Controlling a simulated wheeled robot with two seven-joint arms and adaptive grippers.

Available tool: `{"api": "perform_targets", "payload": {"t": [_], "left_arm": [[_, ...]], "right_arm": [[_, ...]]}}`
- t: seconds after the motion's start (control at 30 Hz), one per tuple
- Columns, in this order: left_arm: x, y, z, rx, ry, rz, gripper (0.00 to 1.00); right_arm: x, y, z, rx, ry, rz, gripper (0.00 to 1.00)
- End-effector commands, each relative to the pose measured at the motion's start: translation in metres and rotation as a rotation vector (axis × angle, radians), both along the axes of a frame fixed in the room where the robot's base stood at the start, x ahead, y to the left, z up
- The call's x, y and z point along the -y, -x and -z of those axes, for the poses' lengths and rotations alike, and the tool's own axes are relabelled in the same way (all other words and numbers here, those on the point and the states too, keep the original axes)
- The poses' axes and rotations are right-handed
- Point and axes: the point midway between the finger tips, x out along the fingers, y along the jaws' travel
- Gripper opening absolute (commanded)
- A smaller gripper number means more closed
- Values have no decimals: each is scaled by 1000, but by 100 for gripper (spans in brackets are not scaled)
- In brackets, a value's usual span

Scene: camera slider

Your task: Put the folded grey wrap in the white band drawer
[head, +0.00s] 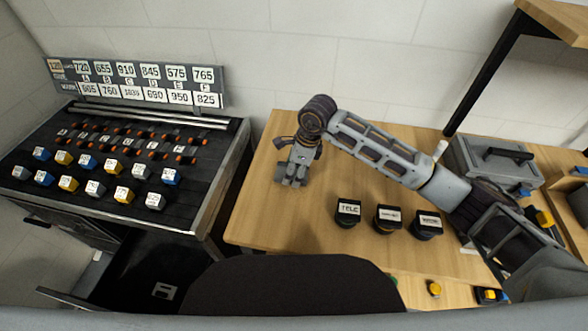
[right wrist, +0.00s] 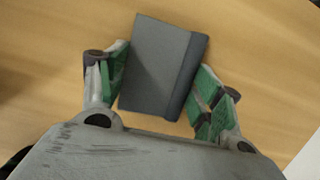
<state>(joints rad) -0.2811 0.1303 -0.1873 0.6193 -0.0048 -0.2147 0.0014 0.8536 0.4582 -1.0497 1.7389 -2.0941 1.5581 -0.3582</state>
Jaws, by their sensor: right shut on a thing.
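The folded grey wrap (right wrist: 158,68) is a flat grey rectangle with a darker strip along its right side in the right wrist view. My right gripper (right wrist: 162,85) is shut on it, with green finger pads at its left and right sides. In the head view my right gripper (head: 291,182) points down at the left part of the wooden table; the wrap cannot be told apart from the fingers there. An open dark drawer (head: 68,300) shows at the lower left, under the slider console; I cannot make out for sure a white band on it. My left gripper is not in view.
The slider console (head: 222,170) with several coloured cubes stands left of the wooden table (head: 258,215). Three dark labelled pots (head: 388,219) stand on the table right of my gripper. A dark chair back (head: 290,285) is in front. A grey case (head: 495,160) is at the right.

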Motion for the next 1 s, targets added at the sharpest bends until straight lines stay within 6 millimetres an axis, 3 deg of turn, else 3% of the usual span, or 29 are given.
{"api": "perform_targets", "payload": {"t": [1.0], "left_arm": [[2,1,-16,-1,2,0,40]], "right_arm": [[0,0,-35,0,1,0,37]]}}
